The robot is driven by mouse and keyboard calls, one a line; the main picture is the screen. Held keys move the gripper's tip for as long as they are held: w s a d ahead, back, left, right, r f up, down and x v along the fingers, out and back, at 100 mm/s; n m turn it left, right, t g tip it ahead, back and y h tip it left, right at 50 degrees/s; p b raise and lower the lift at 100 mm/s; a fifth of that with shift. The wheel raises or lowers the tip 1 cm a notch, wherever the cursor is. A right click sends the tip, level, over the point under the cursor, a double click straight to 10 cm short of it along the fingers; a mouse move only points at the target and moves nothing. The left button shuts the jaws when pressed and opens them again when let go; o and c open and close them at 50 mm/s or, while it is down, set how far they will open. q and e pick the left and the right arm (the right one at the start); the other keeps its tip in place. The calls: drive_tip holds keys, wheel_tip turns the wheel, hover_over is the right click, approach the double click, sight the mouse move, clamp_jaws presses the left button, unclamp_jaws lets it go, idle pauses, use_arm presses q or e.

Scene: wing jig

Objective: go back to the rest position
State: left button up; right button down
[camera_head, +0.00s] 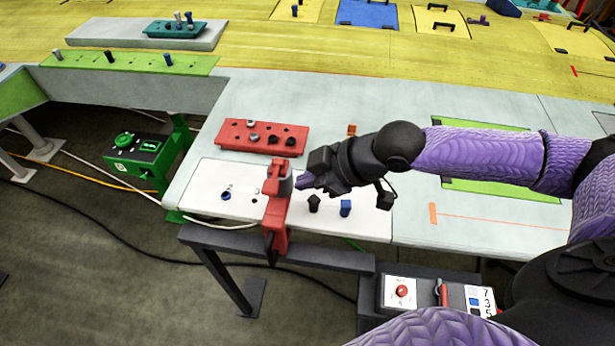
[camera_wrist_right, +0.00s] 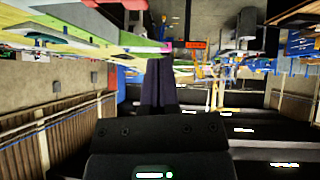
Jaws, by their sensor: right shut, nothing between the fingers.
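My right gripper (camera_head: 303,182) is at the middle of the head view, over the front part of the pale table. In the right wrist view the dark fingers of my right gripper (camera_wrist_right: 158,85) also show pressed together. My left gripper is in neither view.
A white panel (camera_head: 215,182) lies under the clamp, with a black peg (camera_head: 314,203) and a blue peg (camera_head: 345,208) on it. A red block with holes (camera_head: 262,137) stands behind. A control box (camera_head: 401,292) sits below the front edge. A green unit (camera_head: 137,153) stands left.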

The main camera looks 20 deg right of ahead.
drive_tip(key=shift+w, duration=0.1)
idle(0.3)
